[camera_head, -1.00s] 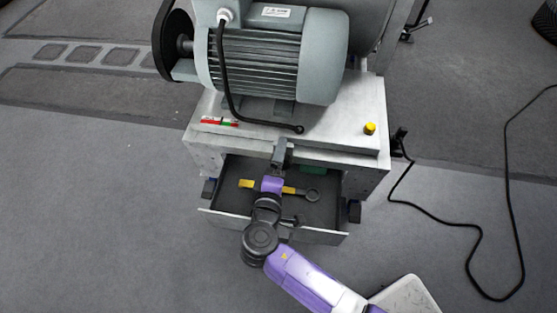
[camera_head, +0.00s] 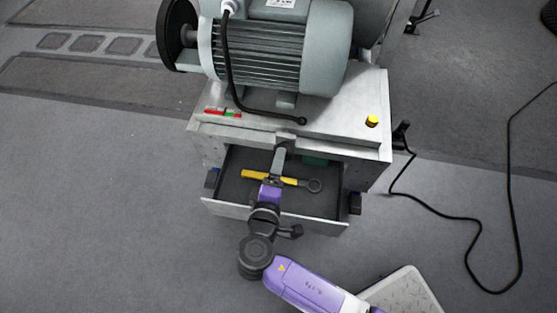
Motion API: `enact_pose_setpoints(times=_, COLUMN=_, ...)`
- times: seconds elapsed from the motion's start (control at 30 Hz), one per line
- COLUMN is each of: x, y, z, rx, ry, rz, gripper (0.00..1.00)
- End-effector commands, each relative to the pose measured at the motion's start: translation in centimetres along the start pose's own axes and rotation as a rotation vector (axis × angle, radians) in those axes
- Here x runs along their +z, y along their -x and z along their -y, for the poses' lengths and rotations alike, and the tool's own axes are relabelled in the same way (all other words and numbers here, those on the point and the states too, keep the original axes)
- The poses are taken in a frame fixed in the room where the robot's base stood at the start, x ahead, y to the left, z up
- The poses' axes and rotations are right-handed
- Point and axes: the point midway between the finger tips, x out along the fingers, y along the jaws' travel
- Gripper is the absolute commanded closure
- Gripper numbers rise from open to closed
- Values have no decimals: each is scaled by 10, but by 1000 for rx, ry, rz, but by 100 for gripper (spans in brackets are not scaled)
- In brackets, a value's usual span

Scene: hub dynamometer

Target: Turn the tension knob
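My gripper (camera_head: 279,157) is over the open drawer, its grey end close to the front edge of the bench top. It looks narrow from above, and I cannot tell whether its fingers are open or shut, or whether they touch anything. I cannot tell for certain which part is the tension knob. A round yellow knob (camera_head: 372,121) stands on the right of the bench top, well apart from my gripper. A black knob-like part (camera_head: 401,131) sticks out at the bench's right side.
The drawer (camera_head: 323,226) is open below my gripper and holds a yellow-handled wrench (camera_head: 254,175). A large grey motor (camera_head: 268,58) stands on the bench top (camera_head: 340,136). A black cable (camera_head: 437,211) lies on the floor at the right. The floor at the left is clear.

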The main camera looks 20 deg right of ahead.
Motion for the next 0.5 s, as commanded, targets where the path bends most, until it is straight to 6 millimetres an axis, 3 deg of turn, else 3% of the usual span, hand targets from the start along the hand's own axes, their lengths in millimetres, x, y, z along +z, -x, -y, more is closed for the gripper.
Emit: enact_pose_setpoints(times=0.5, x=2, y=32, z=9, rx=-1, ry=2, rz=1, gripper=23)
